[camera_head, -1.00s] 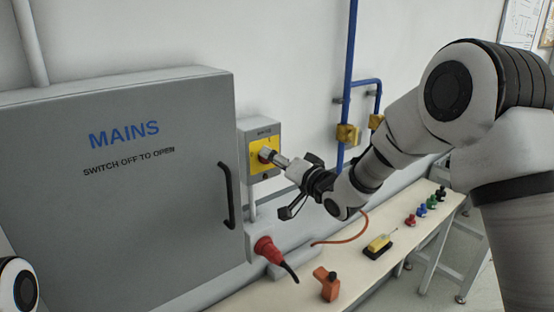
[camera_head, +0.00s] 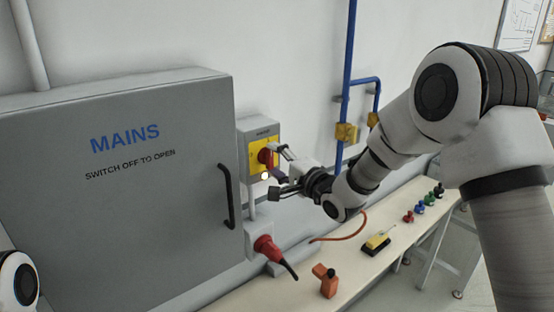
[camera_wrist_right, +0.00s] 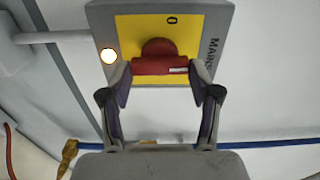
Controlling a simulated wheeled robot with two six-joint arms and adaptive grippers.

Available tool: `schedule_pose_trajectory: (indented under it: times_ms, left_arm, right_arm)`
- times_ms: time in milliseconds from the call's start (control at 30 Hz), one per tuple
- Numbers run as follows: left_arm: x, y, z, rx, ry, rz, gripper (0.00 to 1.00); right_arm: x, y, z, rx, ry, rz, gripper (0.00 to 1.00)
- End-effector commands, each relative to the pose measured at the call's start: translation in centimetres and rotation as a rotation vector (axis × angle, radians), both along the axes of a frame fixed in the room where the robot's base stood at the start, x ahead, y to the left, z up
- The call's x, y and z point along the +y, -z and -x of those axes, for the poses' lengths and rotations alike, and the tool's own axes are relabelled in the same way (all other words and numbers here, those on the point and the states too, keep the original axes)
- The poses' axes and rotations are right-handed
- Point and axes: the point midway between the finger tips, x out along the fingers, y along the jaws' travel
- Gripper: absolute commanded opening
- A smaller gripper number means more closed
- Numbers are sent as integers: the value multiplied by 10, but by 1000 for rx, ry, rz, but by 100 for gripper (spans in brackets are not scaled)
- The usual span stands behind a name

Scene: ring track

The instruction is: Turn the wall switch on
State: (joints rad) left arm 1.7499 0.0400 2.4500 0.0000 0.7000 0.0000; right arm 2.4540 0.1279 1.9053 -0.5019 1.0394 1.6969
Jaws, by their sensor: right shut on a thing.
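The wall switch is a grey box (camera_head: 246,136) with a yellow plate (camera_head: 256,162) and a red rotary handle (camera_head: 265,157), right of the grey mains cabinet. In the right wrist view the red handle (camera_wrist_right: 160,66) lies crosswise between the two fingertips, with a "0" above it on the yellow plate (camera_wrist_right: 135,30). My right gripper (camera_head: 277,165) is shut on the handle, one finger at each end. A round lamp (camera_wrist_right: 109,56) on the switch face glows; it also shows in the head view (camera_head: 265,176). My left gripper is out of view.
The mains cabinet (camera_head: 110,220) with a black handle (camera_head: 226,195) stands close at left. A red plug (camera_head: 268,250) is below the switch. A bench (camera_head: 350,262) carries an orange tool (camera_head: 326,280), a yellow device (camera_head: 376,243) and several coloured pieces. Blue pipes (camera_head: 347,90) run behind my arm.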

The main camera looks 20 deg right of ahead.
Motion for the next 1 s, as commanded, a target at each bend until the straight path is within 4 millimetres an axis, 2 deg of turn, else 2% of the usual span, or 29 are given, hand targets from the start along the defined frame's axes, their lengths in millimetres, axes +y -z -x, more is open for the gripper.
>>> schedule_pose_trajectory:
  times_ms: [600,633,700,1000]
  left_arm:
    - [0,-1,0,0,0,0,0]
    - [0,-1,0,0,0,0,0]
    - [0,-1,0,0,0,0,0]
    - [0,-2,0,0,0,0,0]
  right_arm:
    - [0,-1,0,14,0,-50,28]
    - [0,-1,0,14,0,-50,66]
    - [0,-1,0,14,0,-50,88]
    - [0,0,0,16,0,-49,88]
